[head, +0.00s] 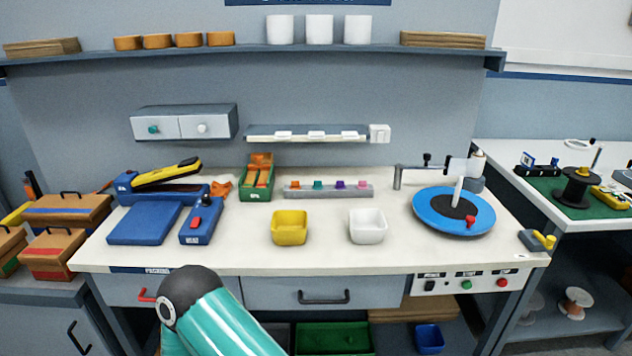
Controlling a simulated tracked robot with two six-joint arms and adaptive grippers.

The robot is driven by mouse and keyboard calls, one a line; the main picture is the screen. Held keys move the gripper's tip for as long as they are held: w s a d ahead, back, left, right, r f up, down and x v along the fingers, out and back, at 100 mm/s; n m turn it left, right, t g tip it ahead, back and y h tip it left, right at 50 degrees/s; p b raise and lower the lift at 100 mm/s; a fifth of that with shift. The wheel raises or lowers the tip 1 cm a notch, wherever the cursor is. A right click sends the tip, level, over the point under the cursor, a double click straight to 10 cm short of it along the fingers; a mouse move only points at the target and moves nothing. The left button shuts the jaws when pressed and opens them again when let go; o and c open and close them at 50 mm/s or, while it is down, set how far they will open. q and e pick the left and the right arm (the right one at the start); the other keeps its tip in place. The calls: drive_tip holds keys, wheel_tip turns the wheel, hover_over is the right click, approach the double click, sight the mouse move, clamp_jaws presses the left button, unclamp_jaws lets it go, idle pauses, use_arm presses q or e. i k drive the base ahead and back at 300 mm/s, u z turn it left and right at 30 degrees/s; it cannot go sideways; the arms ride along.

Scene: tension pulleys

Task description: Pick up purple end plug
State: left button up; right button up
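The purple end plug (340,184) stands in a grey rack (300,192) near the back of the workbench. An orange plug (295,185) and a teal plug (318,185) are to its left, and a pink plug (362,185) is to its right. The plugs' lower parts are hidden in the rack. Neither of my grippers shows; only a teal and black arm link of mine is at the bottom, in front of the bench.
A yellow bin (289,227) and a white bin (367,226) stand in front of the rack. A green tray (257,178) is to its left, a blue turntable (425,214) to its right. The front bench strip is mostly clear.

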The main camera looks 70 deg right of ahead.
sight(340, 184)
drive_tip(key=z, duration=0.55)
drive_tip(key=k, duration=1.3)
drive_tip(key=z, duration=0.95)
drive_tip(key=i, duration=1.4)
drive_tip(key=z, duration=0.3)
